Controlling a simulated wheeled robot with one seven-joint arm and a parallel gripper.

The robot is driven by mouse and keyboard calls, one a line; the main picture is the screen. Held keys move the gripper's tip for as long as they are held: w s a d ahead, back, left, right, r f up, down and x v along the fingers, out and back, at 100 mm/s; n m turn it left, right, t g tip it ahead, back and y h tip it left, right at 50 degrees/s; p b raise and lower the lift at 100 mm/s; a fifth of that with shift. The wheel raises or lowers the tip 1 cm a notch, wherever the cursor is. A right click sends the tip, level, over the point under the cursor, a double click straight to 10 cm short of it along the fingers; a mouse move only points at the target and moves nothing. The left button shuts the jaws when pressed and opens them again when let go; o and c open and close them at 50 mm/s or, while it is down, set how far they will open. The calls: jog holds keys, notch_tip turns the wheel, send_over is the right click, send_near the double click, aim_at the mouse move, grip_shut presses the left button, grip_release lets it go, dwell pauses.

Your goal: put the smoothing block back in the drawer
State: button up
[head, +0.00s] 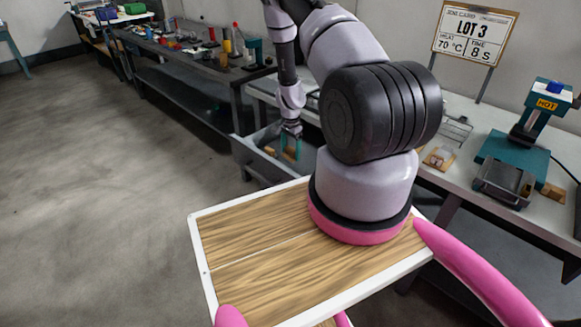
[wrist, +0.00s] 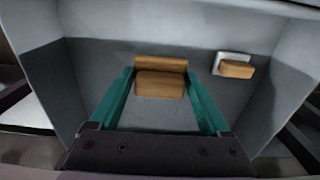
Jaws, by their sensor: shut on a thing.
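The smoothing block (wrist: 160,84) is a brown wooden block between the two teal fingers of my gripper (wrist: 160,76) in the wrist view. My gripper is shut on it. The open drawer (wrist: 90,48) is grey, and its walls surround the fingers and the block. In the head view my gripper (head: 290,147) points down into the drawer (head: 250,162) at the bench's left end, with a small brown patch of the block between the fingers. I cannot tell whether the block touches the drawer floor.
A smaller tan block (wrist: 238,69) on a white piece (wrist: 221,57) lies in the drawer, right of my gripper. The bench (head: 450,178) carries a teal press (head: 510,150) and a lot sign (head: 474,36). A tool-covered bench (head: 180,55) stands behind. Open floor (head: 90,170) lies left.

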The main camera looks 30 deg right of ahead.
aim_at(291, 148)
jog(key=shift+f, duration=3.25)
jog(key=o, duration=1.3)
jog(key=shift+f, duration=0.15)
notch_tip(291, 148, up, 12)
jog(key=shift+r, duration=0.2)
